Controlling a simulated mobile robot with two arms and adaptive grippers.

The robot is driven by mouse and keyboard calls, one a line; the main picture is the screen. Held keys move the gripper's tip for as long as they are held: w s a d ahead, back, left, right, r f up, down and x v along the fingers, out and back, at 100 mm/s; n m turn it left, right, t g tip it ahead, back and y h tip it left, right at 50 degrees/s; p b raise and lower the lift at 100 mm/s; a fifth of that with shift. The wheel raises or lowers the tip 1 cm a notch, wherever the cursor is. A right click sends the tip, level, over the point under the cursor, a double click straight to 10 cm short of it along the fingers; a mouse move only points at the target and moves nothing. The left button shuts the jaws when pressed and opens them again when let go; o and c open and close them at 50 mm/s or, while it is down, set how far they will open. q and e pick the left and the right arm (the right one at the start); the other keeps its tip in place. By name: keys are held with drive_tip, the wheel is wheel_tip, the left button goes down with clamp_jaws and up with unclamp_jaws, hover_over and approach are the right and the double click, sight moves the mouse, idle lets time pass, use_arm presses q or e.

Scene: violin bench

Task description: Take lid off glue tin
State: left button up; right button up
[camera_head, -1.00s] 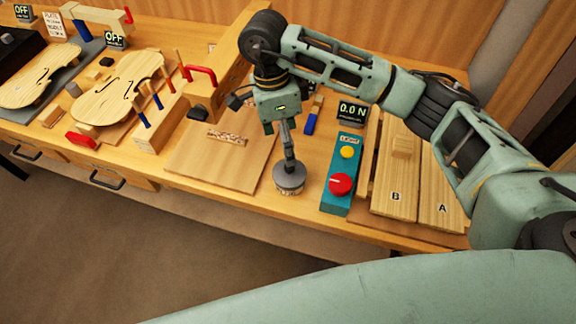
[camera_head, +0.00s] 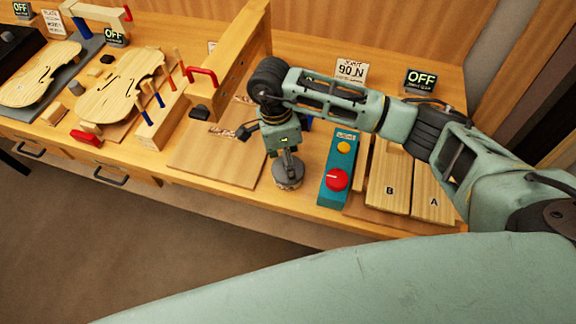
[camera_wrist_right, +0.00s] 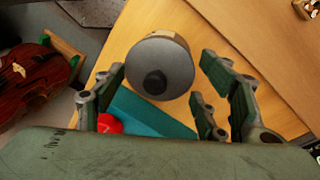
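The glue tin (camera_head: 289,185) stands near the bench's front edge, between the wooden board and the teal switch box. Its round grey lid (camera_wrist_right: 160,68) is on it, with a dark knob (camera_wrist_right: 155,83) on top; a strip of the tan side shows behind the lid. My right gripper (camera_head: 286,152) is right above the tin, pointing down. In the right wrist view my right gripper (camera_wrist_right: 160,105) is open, its fingers apart to either side of the knob and not touching the lid. My left gripper is not in view.
The teal box (camera_head: 339,165) with a red knob (camera_head: 337,180) and yellow button stands close right of the tin. Boards A and B (camera_head: 390,190) lie further right. A flat wooden board (camera_head: 215,155) lies left, with violin bodies (camera_head: 125,85) beyond.

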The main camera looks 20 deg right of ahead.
drive_tip(key=shift+s+f, duration=0.1)
drive_tip(key=c, duration=0.9)
drive_tip(key=shift+c, duration=0.2)
drive_tip(key=shift+r+b, duration=0.3)
drive_tip(key=shift+r, duration=0.1)
drive_tip(key=r, duration=0.1)
drive_tip(key=r+b, duration=0.1)
drive_tip(key=s+r+b, duration=0.1)
drive_tip(key=shift+d+r, duration=0.3)
drive_tip(key=shift+r, duration=0.1)
drive_tip(key=s+d+r+n+t+b, duration=0.1)
drive_tip(key=s+d+r+n, duration=0.1)
drive_tip(key=n, duration=0.7)
drive_tip(key=s+d+r+n+t+b, duration=0.1)
drive_tip(key=s+d+r+n+t, duration=0.1)
drive_tip(key=n, duration=0.7)
drive_tip(key=s+d+r, duration=0.1)
drive_tip(key=s+r, duration=0.1)
drive_tip(key=s, duration=0.1)
drive_tip(key=shift+s+d+n+h, duration=0.2)
drive_tip(key=shift+s+n+h, duration=0.1)
drive_tip(key=shift+n, duration=0.1)
